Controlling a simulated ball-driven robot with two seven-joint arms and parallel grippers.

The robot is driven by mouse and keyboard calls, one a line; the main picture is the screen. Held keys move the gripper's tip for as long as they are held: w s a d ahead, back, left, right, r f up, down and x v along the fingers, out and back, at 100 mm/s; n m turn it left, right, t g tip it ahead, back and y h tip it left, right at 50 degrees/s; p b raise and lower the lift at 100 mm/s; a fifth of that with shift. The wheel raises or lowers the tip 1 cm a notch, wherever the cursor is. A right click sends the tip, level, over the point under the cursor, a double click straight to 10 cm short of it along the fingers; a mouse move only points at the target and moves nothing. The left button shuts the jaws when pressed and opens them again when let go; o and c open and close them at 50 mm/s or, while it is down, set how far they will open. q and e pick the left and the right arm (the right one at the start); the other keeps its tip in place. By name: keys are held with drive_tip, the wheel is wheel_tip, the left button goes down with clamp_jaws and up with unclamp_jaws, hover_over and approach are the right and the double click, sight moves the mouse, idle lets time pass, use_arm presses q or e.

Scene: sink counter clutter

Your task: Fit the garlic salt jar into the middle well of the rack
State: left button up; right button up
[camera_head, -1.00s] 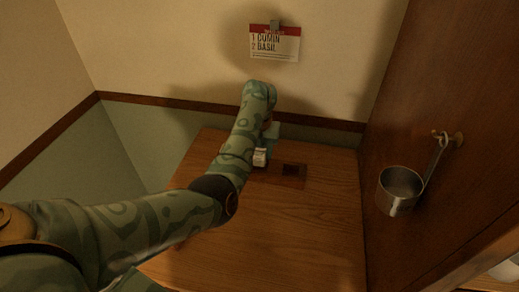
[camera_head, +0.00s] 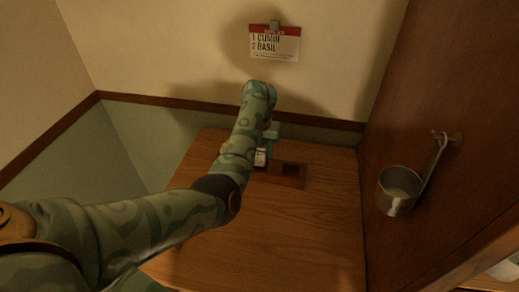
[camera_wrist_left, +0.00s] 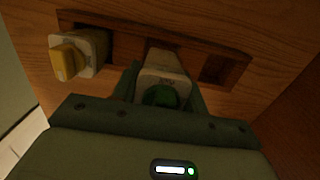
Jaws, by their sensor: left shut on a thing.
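The wooden rack (camera_wrist_left: 120,24) lies on the wooden counter, with three wells in a row; it also shows in the head view (camera_head: 293,183). My left gripper (camera_wrist_left: 162,86) is shut on a pale jar with a green lid (camera_wrist_left: 165,66), taken as the garlic salt jar. In the left wrist view the jar is lined up with the middle well; how deep it sits is hidden. In the head view the left gripper (camera_head: 270,133) is partly behind my forearm. The right-hand well is empty. My right gripper is out of view.
A pale jar with a yellow lid (camera_wrist_left: 68,62) stands at the rack's left well. A metal cup (camera_head: 399,192) hangs on the wooden panel at right. A note reading cumin and basil (camera_head: 275,43) is on the wall. The counter's front is clear.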

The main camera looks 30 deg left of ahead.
sight(259, 159)
use_arm(q)
drive_tip(key=shift+f+b, duration=1.55)
drive_tip(key=shift+f, duration=0.55)
drive_tip(key=o, duration=1.2)
drive_tip(key=r+p, duration=0.2)
drive_tip(key=r, duration=0.3)
drive_tip(key=r+p, duration=0.2)
drive_tip(key=r, duration=0.4)
drive_tip(key=r+p, duration=0.2)
drive_tip(key=r, duration=0.3)
drive_tip(key=shift+s+d+r+p, duration=0.1)
drive_tip(key=shift+s+r+p, duration=0.15)
drive_tip(key=shift+s+p, duration=0.15)
drive_tip(key=shift+s+f, duration=0.1)
drive_tip(key=shift+f, duration=0.05)
